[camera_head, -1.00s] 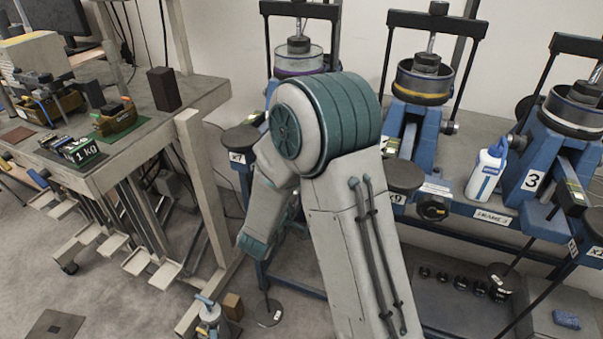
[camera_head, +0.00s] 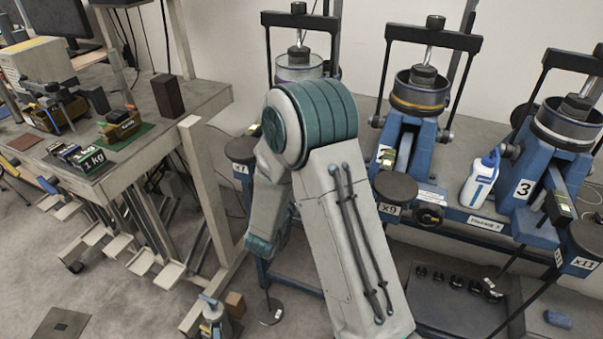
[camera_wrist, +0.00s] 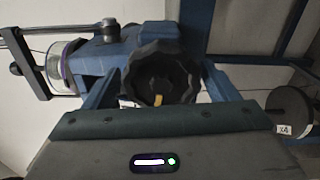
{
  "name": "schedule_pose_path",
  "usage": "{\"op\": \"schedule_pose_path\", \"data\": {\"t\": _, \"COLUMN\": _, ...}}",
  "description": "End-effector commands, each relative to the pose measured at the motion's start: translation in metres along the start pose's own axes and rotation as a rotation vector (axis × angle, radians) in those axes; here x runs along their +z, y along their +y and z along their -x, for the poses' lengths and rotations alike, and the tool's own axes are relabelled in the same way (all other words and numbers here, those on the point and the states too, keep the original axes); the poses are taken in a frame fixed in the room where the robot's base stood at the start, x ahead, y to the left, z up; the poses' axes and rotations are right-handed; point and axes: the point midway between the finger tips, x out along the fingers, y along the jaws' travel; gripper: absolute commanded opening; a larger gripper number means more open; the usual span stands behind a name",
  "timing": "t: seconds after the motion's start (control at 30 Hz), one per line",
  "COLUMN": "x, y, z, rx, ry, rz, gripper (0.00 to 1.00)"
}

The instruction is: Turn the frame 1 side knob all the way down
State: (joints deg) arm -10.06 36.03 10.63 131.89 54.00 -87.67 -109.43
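The side knob (camera_wrist: 160,72) is black and lobed, with a yellow mark on its face. In the wrist view it sits on the side of a blue lever frame (camera_wrist: 92,58). My gripper (camera_wrist: 160,90) faces the knob. Two bluish finger-like pieces stand apart to the knob's left and right; contact cannot be made out. In the head view the leftmost frame, with a clear purple-banded cup (camera_head: 299,66), stands behind my arm. Its knob and my gripper are hidden there.
A middle blue frame (camera_head: 425,150) and a right frame marked 3 (camera_head: 522,188) stand alongside. A white bottle (camera_head: 480,180) is between them. A round black weight (camera_wrist: 289,108) hangs at right in the wrist view. A workbench (camera_head: 150,110) stands at left.

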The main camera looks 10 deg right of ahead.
Motion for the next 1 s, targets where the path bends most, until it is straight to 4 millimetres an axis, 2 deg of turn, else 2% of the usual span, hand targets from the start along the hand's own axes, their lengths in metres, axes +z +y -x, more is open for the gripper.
{"op": "schedule_pose_path", "data": {"t": 0.3, "x": 0.001, "y": -0.002, "z": 0.002, "rx": -0.001, "ry": -0.003, "rz": -0.002, "gripper": 0.82}}
{"op": "schedule_pose_path", "data": {"t": 0.73, "x": 0.001, "y": -0.002, "z": 0.051, "rx": 0.0, "ry": -0.002, "rz": -0.002, "gripper": 0.82}}
{"op": "schedule_pose_path", "data": {"t": 1.0, "x": 0.002, "y": -0.002, "z": 0.06, "rx": 0.0, "ry": -0.005, "rz": -0.003, "gripper": 0.82}}
